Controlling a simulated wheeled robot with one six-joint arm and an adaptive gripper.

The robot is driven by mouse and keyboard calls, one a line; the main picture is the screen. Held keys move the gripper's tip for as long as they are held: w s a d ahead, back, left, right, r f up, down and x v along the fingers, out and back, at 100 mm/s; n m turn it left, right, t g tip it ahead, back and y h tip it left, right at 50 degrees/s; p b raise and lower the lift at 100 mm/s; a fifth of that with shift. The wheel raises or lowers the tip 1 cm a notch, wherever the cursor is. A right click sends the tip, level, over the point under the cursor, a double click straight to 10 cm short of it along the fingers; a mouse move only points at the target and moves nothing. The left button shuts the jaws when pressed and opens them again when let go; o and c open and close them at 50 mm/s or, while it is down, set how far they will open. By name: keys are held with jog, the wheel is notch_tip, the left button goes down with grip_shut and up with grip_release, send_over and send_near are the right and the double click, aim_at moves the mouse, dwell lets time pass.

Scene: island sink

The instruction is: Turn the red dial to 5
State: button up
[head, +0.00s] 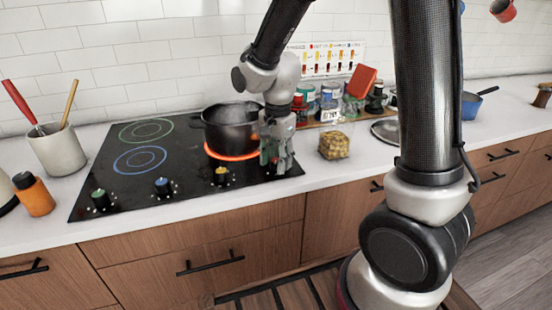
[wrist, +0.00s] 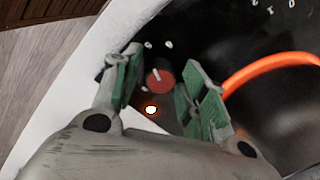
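The red dial (wrist: 160,81) shows in the wrist view, on the black cooktop (wrist: 262,28), with a white pointer line toward the upper left of that picture. White marks lie around it; I cannot read a number. A small bright light glows beside it. My gripper (wrist: 163,72) is open, with one green-padded finger on each side of the dial; I cannot tell whether either touches it. In the head view my gripper (head: 275,158) points down at the cooktop's front right corner and hides the red dial.
A dark pot (head: 229,130) stands on a glowing orange ring just left of my gripper. Green (head: 100,200), blue (head: 163,187) and yellow (head: 221,175) dials line the cooktop's front. A jar (head: 334,146) stands to the right, with spice containers behind. A colored chart (head: 328,59) hangs on the wall.

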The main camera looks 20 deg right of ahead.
jog(key=shift+r, duration=0.1)
notch_tip(320, 180, up, 12)
jog(key=shift+s+d, duration=0.15)
jog(key=shift+s, duration=0.05)
dwell(0.4)
dwell(0.4)
